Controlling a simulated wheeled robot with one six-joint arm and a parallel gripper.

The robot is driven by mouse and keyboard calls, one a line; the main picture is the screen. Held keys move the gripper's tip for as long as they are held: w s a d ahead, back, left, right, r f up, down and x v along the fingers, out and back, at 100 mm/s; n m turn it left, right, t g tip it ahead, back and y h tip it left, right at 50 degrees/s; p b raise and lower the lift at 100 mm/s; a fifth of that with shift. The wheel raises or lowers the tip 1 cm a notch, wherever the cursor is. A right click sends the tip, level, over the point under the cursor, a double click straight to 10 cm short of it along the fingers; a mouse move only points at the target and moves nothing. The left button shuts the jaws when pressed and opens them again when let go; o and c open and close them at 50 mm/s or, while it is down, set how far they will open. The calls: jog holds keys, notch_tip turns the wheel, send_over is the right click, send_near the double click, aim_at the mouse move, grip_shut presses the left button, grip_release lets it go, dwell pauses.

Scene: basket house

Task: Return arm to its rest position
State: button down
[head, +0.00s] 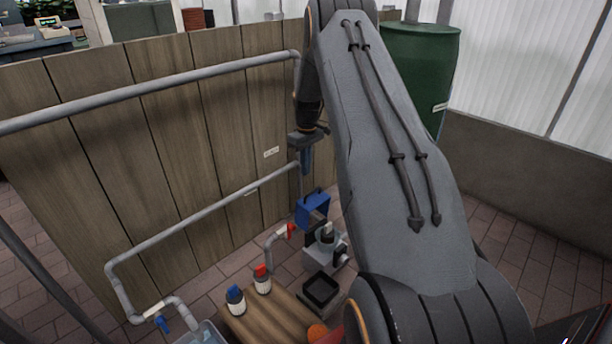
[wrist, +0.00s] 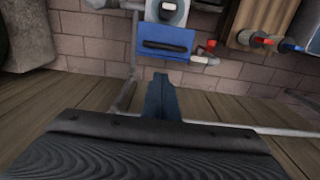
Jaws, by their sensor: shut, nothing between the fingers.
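My arm reaches up and over from the right side of the head view. My gripper (head: 306,168) hangs in front of the wooden panel wall, with its narrow blue fingers pointing down. In the wrist view the fingers (wrist: 161,80) are together with nothing between them. A blue box with a handle (head: 312,208) is below the gripper, apart from it; it also shows past the fingertips in the wrist view (wrist: 165,40).
Grey pipes (head: 150,90) run along the wooden wall (head: 180,130). A wooden table (head: 265,318) holds bottles with blue (head: 235,298) and red (head: 262,278) caps. A black tray (head: 320,291) and grey device (head: 327,246) are beside it. A green barrel (head: 430,70) stands behind my arm.

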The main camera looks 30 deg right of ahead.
jog(key=shift+s+d+r+p, duration=0.1)
jog(key=shift+s+r+p, duration=0.1)
jog(key=shift+r, duration=0.6)
jog(key=shift+s+r+p, duration=0.1)
jog(key=shift+s+r, duration=0.1)
jog(key=shift+r, duration=0.6)
jog(key=s+a+r+n, duration=0.1)
jog(key=s+a+r, duration=0.25)
jog(key=a, duration=0.85)
jog(key=s+a+r, duration=0.3)
jog(key=s+a, duration=0.1)
jog(key=a, duration=0.8)
jog(key=s+a+r+n, duration=0.1)
jog(key=s+a+r, duration=0.25)
jog(key=a, duration=0.75)
jog(key=s+a+r+n, duration=0.1)
jog(key=s+a+r, duration=0.2)
jog(key=s+a, duration=0.9)
jog(key=s+a+n, duration=0.1)
jog(key=s+a, duration=0.2)
jog(key=s, duration=1.8)
jog(key=d+r+m+p, duration=0.3)
jog(key=d+r+p, duration=0.7)
jog(key=r+p, duration=0.3)
jog(key=d+r+m+p, duration=0.3)
jog(key=d+r+p, duration=0.8)
jog(key=r+p, duration=0.3)
jog(key=shift+w+r+m+p, duration=0.15)
jog(key=shift+w+m+p, duration=0.05)
jog(key=shift+m+p, duration=0.2)
